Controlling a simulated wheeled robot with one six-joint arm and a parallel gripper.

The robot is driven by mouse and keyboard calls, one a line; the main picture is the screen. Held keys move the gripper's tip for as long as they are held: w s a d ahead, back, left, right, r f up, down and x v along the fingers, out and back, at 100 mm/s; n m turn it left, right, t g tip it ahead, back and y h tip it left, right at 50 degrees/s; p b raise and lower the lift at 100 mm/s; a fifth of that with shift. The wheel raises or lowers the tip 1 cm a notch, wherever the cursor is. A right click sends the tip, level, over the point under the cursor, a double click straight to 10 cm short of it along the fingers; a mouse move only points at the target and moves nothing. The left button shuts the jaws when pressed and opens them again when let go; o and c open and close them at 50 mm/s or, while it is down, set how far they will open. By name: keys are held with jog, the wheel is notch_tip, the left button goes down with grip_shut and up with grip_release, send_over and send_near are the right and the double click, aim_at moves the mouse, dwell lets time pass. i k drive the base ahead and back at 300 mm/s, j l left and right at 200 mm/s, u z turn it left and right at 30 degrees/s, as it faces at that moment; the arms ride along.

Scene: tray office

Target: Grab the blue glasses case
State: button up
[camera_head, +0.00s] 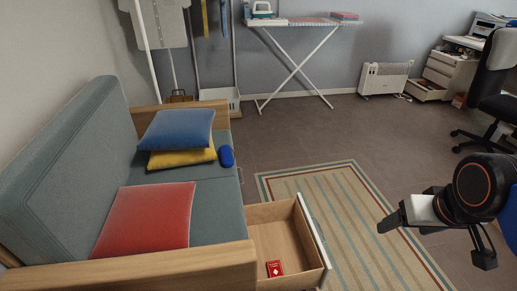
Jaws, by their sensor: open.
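The blue glasses case (227,156) lies on the grey-green sofa seat (209,177), near the seat's front edge. It is just right of the stacked blue cushion (178,129) and yellow cushion (184,158). My gripper (434,240) is at the lower right, over the floor and the striped rug's right side. It is open and empty, well apart from the case.
A red cushion (147,219) lies on the near part of the sofa. A striped rug (345,220) covers the floor. An office chair (497,95) stands at the right.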

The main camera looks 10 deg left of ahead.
aim_at(227, 159)
jog(key=i+l+u, duration=0.1)
jog(key=u, duration=0.35)
jog(key=i+l+u, duration=0.1)
jog(key=u, duration=0.3)
jog(key=l+u, duration=0.3)
jog(key=u, duration=0.15)
jog(key=l+u, duration=0.2)
jog(key=u, duration=0.25)
jog(key=l+u, duration=0.25)
jog(key=u, duration=0.2)
jog(key=i, duration=0.05)
